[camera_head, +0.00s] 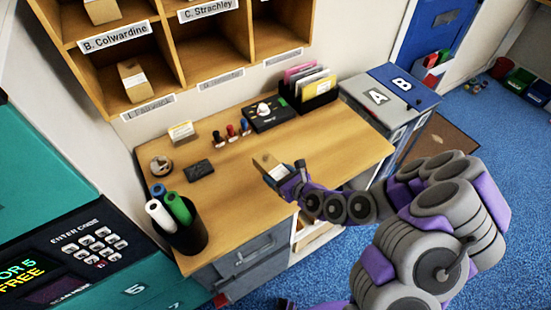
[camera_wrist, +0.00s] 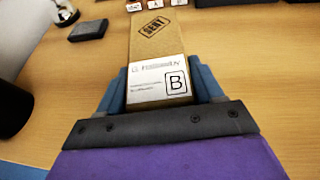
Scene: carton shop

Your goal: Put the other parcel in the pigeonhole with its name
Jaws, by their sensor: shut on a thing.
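My gripper (camera_head: 290,178) is shut on a small brown parcel (camera_head: 268,163) over the wooden desk. In the wrist view the parcel (camera_wrist: 158,62) lies between the two blue fingers (camera_wrist: 160,92). It bears a "SENT" stamp and a white label with a boxed letter B; the name on the label is too blurred to read. The pigeonhole rack (camera_head: 168,48) hangs above the desk. Its upper labels read "B. Colwardine" (camera_head: 114,37) and "C. Strachley" (camera_head: 208,9); the lower labels are hard to read. One parcel (camera_head: 133,80) sits in the lower left pigeonhole, another (camera_head: 102,11) in the upper left one.
The desk (camera_head: 225,190) holds stamps (camera_head: 231,132), a black device (camera_head: 268,113), a file holder (camera_head: 312,85), a dark pad (camera_head: 200,170) and a pot of rolled tubes (camera_head: 180,236). Bins lettered A (camera_head: 377,97) and B (camera_head: 402,83) stand right. A teal keypad machine (camera_head: 70,255) stands left.

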